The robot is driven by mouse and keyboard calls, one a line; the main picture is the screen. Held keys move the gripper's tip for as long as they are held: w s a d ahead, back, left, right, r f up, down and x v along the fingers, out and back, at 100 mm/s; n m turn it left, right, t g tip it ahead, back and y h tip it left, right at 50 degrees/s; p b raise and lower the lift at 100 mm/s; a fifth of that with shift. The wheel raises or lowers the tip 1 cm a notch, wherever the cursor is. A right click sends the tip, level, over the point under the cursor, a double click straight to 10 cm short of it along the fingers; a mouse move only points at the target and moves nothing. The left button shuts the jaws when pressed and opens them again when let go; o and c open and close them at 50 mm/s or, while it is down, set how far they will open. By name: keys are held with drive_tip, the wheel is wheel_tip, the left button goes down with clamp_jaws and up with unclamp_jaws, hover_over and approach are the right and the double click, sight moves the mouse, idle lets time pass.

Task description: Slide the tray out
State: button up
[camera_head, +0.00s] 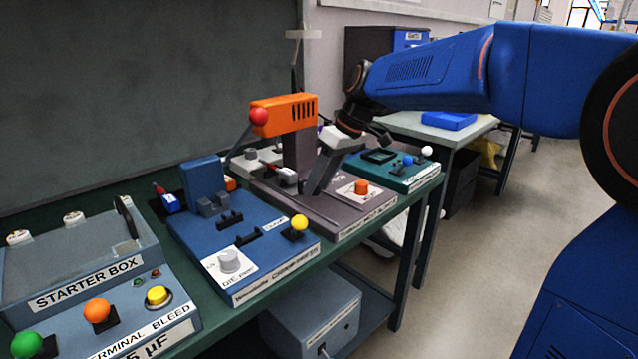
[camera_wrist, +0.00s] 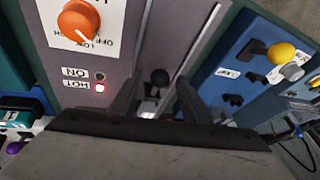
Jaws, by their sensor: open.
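The mauve machine (camera_head: 350,208) has an orange head (camera_head: 284,115) with a red ball (camera_head: 259,116) and an orange dial on its base. My gripper (camera_head: 314,188) points down over this base, in front of its column. In the wrist view my gripper (camera_wrist: 156,100) is open, with its two dark fingers apart. A dark round knob (camera_wrist: 160,77) and a pale metallic piece (camera_wrist: 149,104) show between the fingers, with no visible grip on them. I cannot tell for sure which part is the tray; the fingers and the gripper body hide some of this area.
The blue machine (camera_head: 235,250) with a yellow knob stands to the left, and a teal box (camera_head: 400,172) to the right. The starter box (camera_head: 75,265) is at the near left.

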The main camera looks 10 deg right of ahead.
drive_tip(key=shift+a+f, duration=0.1)
drive_tip(key=shift+f, duration=0.15)
clamp_jaws()
drive_tip(key=s+d, duration=0.2)
drive_tip(key=s, duration=0.1)
drive_tip(key=s+d, duration=0.3)
drive_tip(key=s, duration=0.1)
drive_tip(key=s+d, duration=0.2)
drive_tip(key=s, duration=0.1)
drive_tip(key=shift+s+d, duration=0.3)
drive_tip(key=shift+d, duration=0.05)
unclamp_jaws()
drive_tip(key=v, duration=1.7)
drive_tip(key=shift+r, duration=0.2)
